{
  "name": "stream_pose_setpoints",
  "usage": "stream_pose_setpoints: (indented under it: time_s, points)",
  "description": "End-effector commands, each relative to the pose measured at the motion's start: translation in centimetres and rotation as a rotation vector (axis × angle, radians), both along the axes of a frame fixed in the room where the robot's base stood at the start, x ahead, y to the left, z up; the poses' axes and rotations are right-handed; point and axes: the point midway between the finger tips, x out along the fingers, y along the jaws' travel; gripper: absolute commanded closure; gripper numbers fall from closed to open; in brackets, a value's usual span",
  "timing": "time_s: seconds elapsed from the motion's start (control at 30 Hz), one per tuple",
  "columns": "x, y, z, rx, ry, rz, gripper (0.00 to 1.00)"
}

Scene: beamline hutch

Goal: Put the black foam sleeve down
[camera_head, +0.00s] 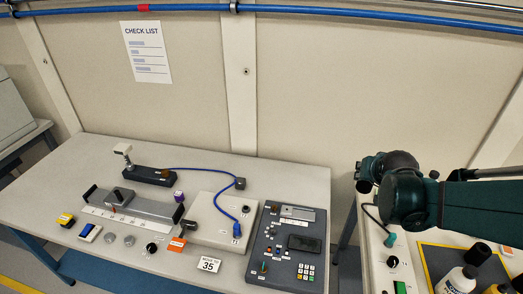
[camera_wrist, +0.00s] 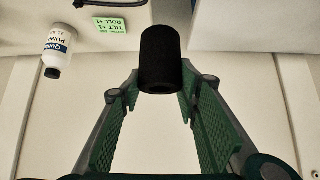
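The black foam sleeve (camera_wrist: 160,60) is a short dark cylinder at the top centre of the wrist view. My gripper (camera_wrist: 160,82) has its two green ridged fingers on either side of it, with the tips at the sleeve's sides. The fingers look closed on it, and the sleeve appears held at the tips, clear of the bench surface. In the head view my arm comes in from the right over the right bench, and I cannot make out the sleeve or the fingers for certain there.
In the wrist view a white bottle (camera_wrist: 57,50) and a green label (camera_wrist: 122,24) appear upside down. The left table (camera_head: 90,150) carries instruments, a blue cable (camera_head: 205,171) and a keypad panel (camera_head: 262,240).

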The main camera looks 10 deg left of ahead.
Motion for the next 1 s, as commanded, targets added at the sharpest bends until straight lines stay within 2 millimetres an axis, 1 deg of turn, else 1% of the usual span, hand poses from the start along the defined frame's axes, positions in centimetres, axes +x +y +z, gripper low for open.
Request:
stream_pose_setpoints:
  time_s: [0.03, 0.37, 0.53, 0.67, 0.8, 1.0]
  points:
    - [0.4, 1.0, 0.0, 0.001, 0.000, 0.037, 0.72]
    - [2.7, 7.8, 0.4, 0.001, 0.000, 0.311, 0.72]
    - [3.8, 11.9, 0.9, 0.002, 0.000, 0.465, 0.72]
    - [4.7, 15.2, 1.5, 0.002, 0.000, 0.594, 0.72]
    - [5.5, 19.1, 2.3, 0.002, 0.000, 0.735, 0.72]
    - [6.2, 23.0, 3.3, 0.001, 0.001, 0.878, 0.72]
